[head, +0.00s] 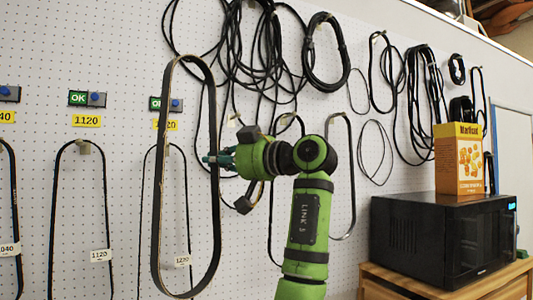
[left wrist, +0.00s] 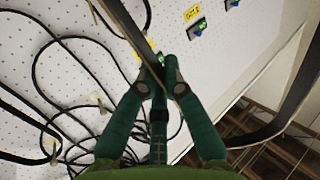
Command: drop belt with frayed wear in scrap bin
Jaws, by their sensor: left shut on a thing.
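The belt (head: 156,180) is a long black loop with a brownish inner face. It is held upright in front of the pegboard in the head view. My left gripper (head: 211,160) is shut on the right strand of this belt, around mid-height. In the left wrist view, the green fingers (left wrist: 160,66) pinch a strand of the belt (left wrist: 122,24), and the belt's other strand (left wrist: 296,88) runs down the right side. I cannot make out frayed wear at this size. No scrap bin is identifiable. My right gripper is not in view.
A white pegboard (head: 128,35) carries several hanging belts, including a thin loop (head: 54,210) under a yellow 1120 label (head: 87,121). Dark belts and cords (head: 430,100) hang behind and right of my arm. A black microwave (head: 425,240) with an orange box (head: 459,160) stands on a wooden cabinet.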

